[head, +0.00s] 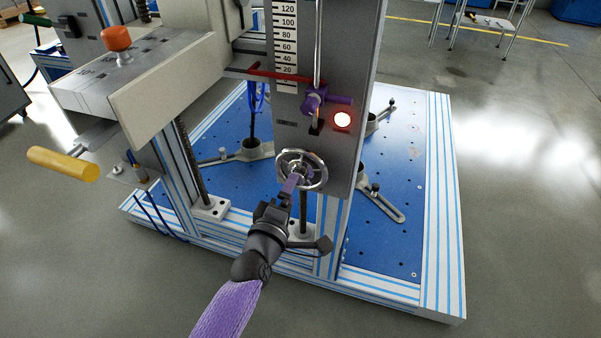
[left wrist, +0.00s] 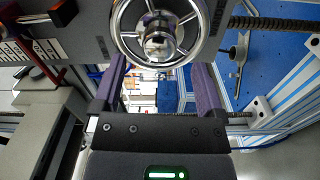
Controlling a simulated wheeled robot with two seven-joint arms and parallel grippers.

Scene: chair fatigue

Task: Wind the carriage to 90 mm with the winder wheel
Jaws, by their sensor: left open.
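The winder wheel (head: 318,160) is a spoked chrome handwheel low on the grey upright panel; its rim and hub fill the top of the left wrist view (left wrist: 160,40). My left gripper (head: 293,187) is open in front of the wheel's lower part. In the left wrist view its purple fingers (left wrist: 158,68) are spread apart, with the hub beyond and above the gap; I cannot tell whether they touch the wheel. A scale (head: 287,35) runs up the panel. A red pointer (head: 262,73) crosses it near the 20 mark. My right gripper is not in view.
A purple clamp lever (head: 338,99) and a lit red lamp (head: 342,120) sit above the wheel. A grey beam (head: 165,90) with an orange knob (head: 116,39) and a yellow handle (head: 62,164) juts out left. The blue base plate (head: 405,170) lies below. Floor at right is clear.

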